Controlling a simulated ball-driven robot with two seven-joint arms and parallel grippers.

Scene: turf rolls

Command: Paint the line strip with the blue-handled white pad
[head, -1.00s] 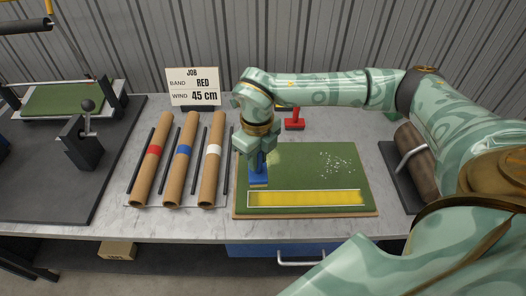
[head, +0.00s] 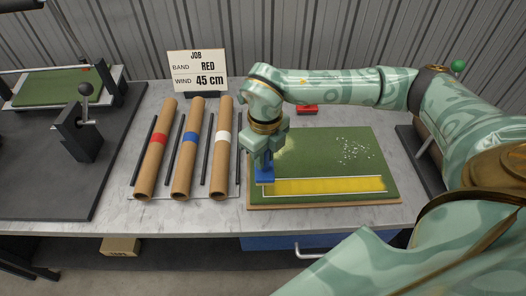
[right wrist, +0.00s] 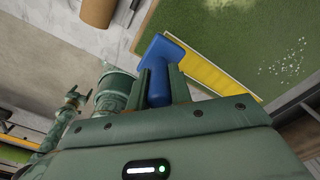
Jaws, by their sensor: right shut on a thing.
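My right gripper (head: 264,157) is shut on the blue-handled pad (head: 265,175) over the left end of the line strip. In the right wrist view, the gripper (right wrist: 160,88) has its fingers on either side of the blue handle (right wrist: 163,54). The pad's white underside is hidden. The line strip (head: 330,186) is a long yellow band with a white outline along the front of the green turf (head: 310,150); it also shows in the right wrist view (right wrist: 205,70). I cannot tell whether the pad touches the strip.
White specks (head: 355,149) lie on the turf at right. A red-handled tool (head: 307,110) stands behind the turf. Cardboard tubes with red (head: 157,139), blue (head: 190,137) and white (head: 222,138) bands lie at left. A job sign (head: 197,70) reads RED, 45 cm.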

